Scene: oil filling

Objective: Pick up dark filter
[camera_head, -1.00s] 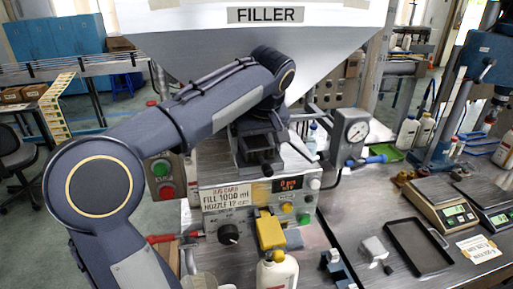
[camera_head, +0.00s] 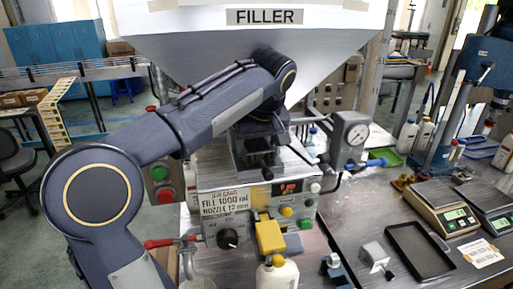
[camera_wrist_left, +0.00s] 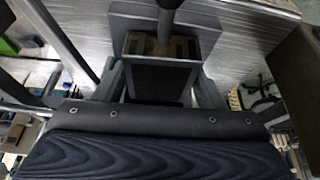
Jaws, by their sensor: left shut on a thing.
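My left gripper (camera_head: 254,148) is in front of the steel filler, under the hopper and above the control panel. In the left wrist view, a dark rectangular block (camera_wrist_left: 160,80) with an open, box-like top sits between the gripper's fingers, and the gripper is shut on it. It looks like the dark filter, but its full shape is hidden. A grey rod (camera_wrist_left: 165,25) comes down at the block's top; I cannot tell whether it touches. My right gripper is in neither view.
The control panel (camera_head: 228,203) with a yellow part (camera_head: 270,237) and a cream bottle (camera_head: 278,274) is below the gripper. A pressure gauge (camera_head: 357,134) stands to its right. A dark tray (camera_head: 420,250), a small grey piece (camera_head: 374,254) and scales (camera_head: 437,208) are on the steel table.

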